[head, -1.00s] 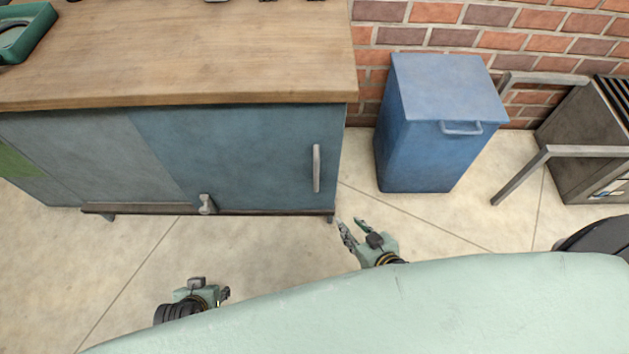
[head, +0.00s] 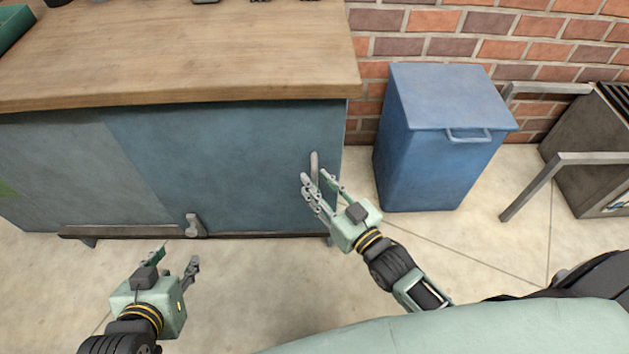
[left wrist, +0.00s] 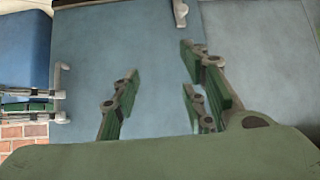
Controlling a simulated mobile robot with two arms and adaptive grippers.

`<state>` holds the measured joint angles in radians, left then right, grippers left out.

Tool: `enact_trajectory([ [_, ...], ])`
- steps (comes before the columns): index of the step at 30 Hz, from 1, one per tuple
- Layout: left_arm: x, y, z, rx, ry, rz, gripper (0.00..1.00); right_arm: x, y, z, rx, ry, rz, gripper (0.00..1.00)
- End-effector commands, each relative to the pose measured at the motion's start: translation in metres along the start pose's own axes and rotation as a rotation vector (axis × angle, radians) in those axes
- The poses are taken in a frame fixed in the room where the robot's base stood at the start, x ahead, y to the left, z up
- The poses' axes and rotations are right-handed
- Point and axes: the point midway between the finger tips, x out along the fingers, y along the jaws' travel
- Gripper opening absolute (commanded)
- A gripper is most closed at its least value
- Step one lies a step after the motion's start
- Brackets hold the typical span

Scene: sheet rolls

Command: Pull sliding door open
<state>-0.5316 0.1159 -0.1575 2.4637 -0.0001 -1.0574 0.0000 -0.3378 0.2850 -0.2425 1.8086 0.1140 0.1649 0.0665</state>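The blue-grey sliding door (head: 230,150) forms the right front of a wood-topped cabinet. It carries a vertical grey bar handle (head: 315,162) near its right edge. My right gripper (head: 316,178) is open, with its fingertips at the handle's lower part; whether they touch it is unclear. The handle (left wrist: 61,85) and right gripper's green fingers (left wrist: 28,100) also show at the left of the left wrist view. My left gripper (head: 175,257) is open and empty, low in front of the cabinet. Its spread fingers (left wrist: 165,95) face the cabinet front in its wrist view.
A grey bracket (head: 195,226) sits on the dark bottom rail (head: 120,232). A blue bin (head: 440,140) stands right of the cabinet against a brick wall (head: 560,40). A metal frame (head: 540,180) is farther right. Concrete floor (head: 240,290) is clear in front of the cabinet.

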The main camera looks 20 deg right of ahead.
Motion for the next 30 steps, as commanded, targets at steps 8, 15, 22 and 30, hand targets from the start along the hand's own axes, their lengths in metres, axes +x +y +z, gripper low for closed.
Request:
enact_trajectory([
  [8,0.003,0.003,-0.024,0.001,0.108,0.007,0.40,0.020,0.000,0.001,0.000,-0.001,0.001,0.31],
  [15,0.003,0.003,-0.025,0.001,0.113,0.007,0.40,0.020,0.000,0.001,0.000,-0.002,0.001,0.31],
  [22,0.003,0.003,-0.025,0.001,0.112,0.007,0.40,0.020,0.000,0.001,0.000,-0.003,0.001,0.13],
  [30,0.003,0.003,-0.025,0.001,0.111,0.007,0.40,0.020,0.000,0.001,0.000,-0.003,0.001,0.00],
])
